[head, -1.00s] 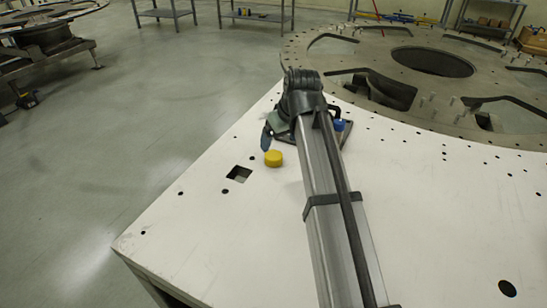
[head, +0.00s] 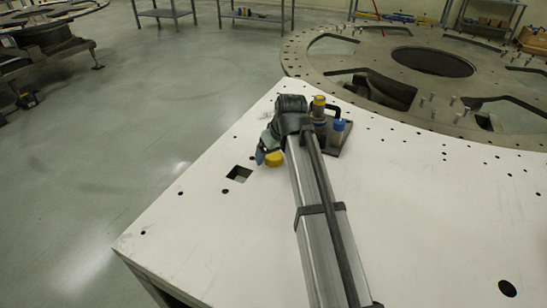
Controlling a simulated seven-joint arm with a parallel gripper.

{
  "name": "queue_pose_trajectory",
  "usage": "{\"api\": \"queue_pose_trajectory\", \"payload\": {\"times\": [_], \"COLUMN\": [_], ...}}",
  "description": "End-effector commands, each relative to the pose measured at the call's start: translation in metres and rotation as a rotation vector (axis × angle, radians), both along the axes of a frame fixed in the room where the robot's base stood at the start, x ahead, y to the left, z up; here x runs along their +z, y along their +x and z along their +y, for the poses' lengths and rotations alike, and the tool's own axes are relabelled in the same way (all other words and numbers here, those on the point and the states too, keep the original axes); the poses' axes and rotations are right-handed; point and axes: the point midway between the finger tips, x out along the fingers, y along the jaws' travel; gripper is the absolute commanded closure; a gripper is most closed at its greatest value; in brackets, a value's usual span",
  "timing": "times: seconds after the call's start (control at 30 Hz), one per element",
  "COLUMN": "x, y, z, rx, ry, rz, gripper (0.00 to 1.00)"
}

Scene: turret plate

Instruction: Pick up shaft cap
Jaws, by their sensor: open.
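A yellow cap (head: 274,160), which looks like the shaft cap, lies on the white table, partly covered by my gripper. My gripper (head: 262,156) is just left of and above the cap, pointing down, with its jaws open. Its far finger is hidden, and I cannot tell whether it touches the cap.
On the white table (head: 210,235), right of my arm's end, a dark base (head: 343,140) holds a yellow-topped post (head: 319,103) and a blue-topped cylinder (head: 338,127). The large turret plate (head: 330,75) is behind.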

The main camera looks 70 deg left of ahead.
Motion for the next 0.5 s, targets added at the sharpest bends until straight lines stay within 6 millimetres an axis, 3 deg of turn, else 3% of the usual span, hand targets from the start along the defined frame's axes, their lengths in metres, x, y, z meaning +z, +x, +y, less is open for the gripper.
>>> {"api": "queue_pose_trajectory", "payload": {"times": [0.13,0.5], "x": [0.0002,0.0003], "y": [0.0000,0.0000], "z": [-0.0002,-0.0002], "rx": [0.000,0.000], "ry": [0.000,0.000], "rz": [0.000,0.000], "gripper": [0.13,0.48]}}
